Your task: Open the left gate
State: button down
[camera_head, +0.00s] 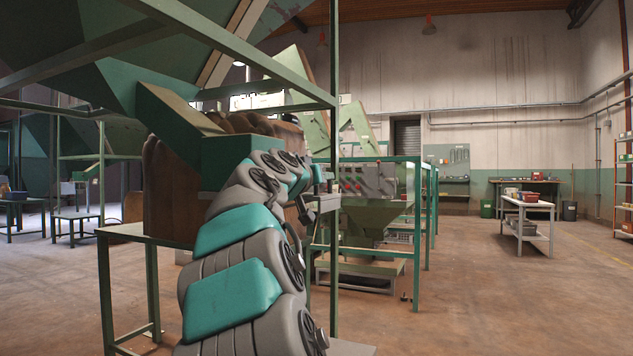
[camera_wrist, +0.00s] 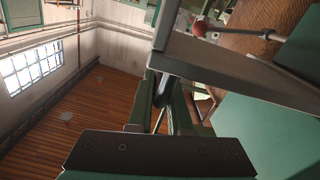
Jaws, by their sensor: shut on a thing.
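A green hopper outlet with a sloping chute (camera_head: 228,158) is at the left centre of the head view, just behind my arm. My gripper (camera_head: 322,190) is beside the chute at its right, partly hidden by my own wrist. In the wrist view my gripper (camera_wrist: 163,98) is shut on a narrow dark handle (camera_wrist: 162,88), seen between the jaw parts. I cannot make out the gate plate itself or how far it stands open. A red ball knob (camera_wrist: 197,28) on a thin rod shows near the top right of the wrist view.
A green frame post (camera_head: 334,250) rises close to my gripper. A control box with buttons (camera_head: 368,180) is farther right. The floor (camera_head: 480,300) at the right is clear; a white table (camera_head: 527,210) stands far back.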

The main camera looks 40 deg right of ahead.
jog(key=c, duration=0.9)
grip_release()
jog(key=shift+a, duration=0.1)
jog(key=v, duration=0.7)
jog(key=shift+s+a, duration=0.15)
jog(key=shift+a, duration=0.15)
jog(key=shift+a, duration=0.1)
